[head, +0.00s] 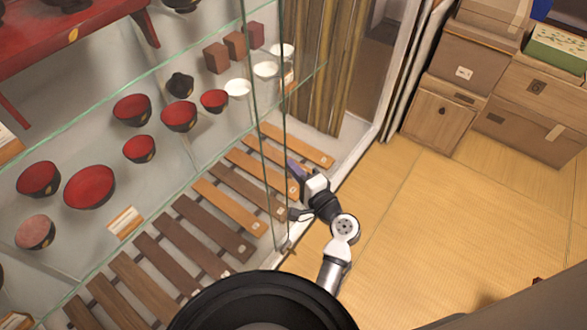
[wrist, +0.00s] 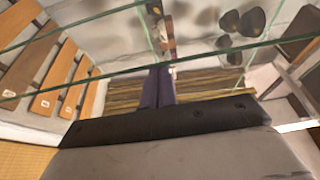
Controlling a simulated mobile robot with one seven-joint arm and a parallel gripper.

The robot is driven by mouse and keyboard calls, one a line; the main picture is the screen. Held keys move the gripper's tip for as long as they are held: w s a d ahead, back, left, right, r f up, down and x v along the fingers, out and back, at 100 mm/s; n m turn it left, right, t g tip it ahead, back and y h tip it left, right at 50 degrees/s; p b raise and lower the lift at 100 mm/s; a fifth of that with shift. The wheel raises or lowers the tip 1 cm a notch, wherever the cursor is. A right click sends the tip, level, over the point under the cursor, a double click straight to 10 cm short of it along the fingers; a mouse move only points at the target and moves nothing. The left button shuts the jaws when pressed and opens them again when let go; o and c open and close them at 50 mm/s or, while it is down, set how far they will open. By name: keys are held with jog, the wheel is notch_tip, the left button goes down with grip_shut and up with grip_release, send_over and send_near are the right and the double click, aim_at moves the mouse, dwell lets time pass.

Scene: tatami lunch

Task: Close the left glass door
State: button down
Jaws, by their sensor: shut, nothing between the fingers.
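The left glass door (head: 267,90) is a clear pane on the front of a display cabinet. Upright greenish glass edges show near the cabinet's middle, and I cannot tell for certain which edge belongs to which pane. To their right the cabinet front looks open. My gripper (head: 296,170) is low at this opening, just right of the glass edges, with its purple fingers together and empty. Whether it touches the glass I cannot tell. In the wrist view the fingers (wrist: 157,88) point into the cabinet, and long glass edges (wrist: 200,62) cross the picture.
Red and black bowls (head: 90,187) and white cups (head: 265,69) stand on glass shelves behind the pane. Wooden slats (head: 230,205) lie on the cabinet floor. The tatami floor (head: 420,230) in front is clear.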

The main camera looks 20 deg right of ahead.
jog(key=shift+a+f, duration=0.1)
jog(key=shift+a, duration=0.25)
notch_tip(320, 180, up, 20)
jog(key=p, duration=0.1)
jog(key=shift+d+r, duration=0.15)
jog(key=shift+r, duration=0.1)
jog(key=shift+f, duration=0.1)
notch_tip(320, 180, down, 16)
jog(key=shift+a+r+b, duration=0.2)
jog(key=shift+b, duration=0.2)
dwell(0.4)
jog(key=shift+r+y, duration=0.1)
jog(key=shift+y, duration=0.2)
